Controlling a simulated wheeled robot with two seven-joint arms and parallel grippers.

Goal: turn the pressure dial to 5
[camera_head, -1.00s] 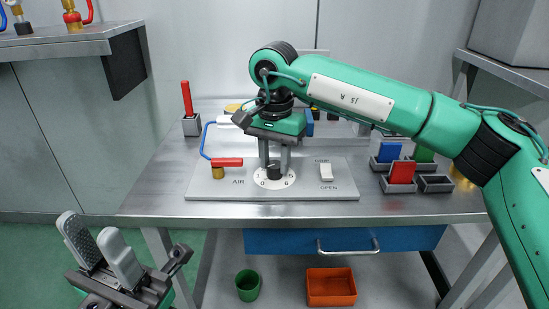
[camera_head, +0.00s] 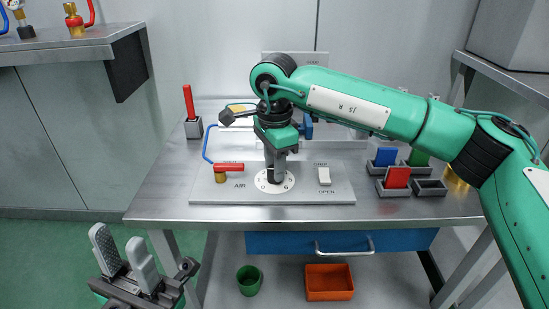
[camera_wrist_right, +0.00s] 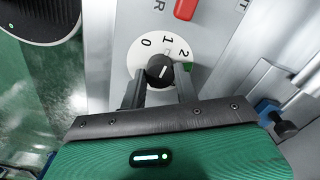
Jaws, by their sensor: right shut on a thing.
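The pressure dial is a round white plate (camera_head: 262,187) with a black knob (camera_wrist_right: 160,70), on the grey panel. In the right wrist view the numbers 0, 1 and 2 show; the others are hidden by my gripper. The knob's white line points near 1, on the side towards 2. My right gripper (camera_head: 276,178) points down and is shut on the knob, one finger on each side, as the right wrist view (camera_wrist_right: 160,83) also shows. My left gripper (camera_head: 119,238) is open and empty, low in front of the bench's left side.
The panel also carries a red-handled AIR valve (camera_head: 229,167) left of the dial and a white switch (camera_head: 324,176) to its right. Small bins with a blue block (camera_head: 386,156) and a red block (camera_head: 397,177) stand further right.

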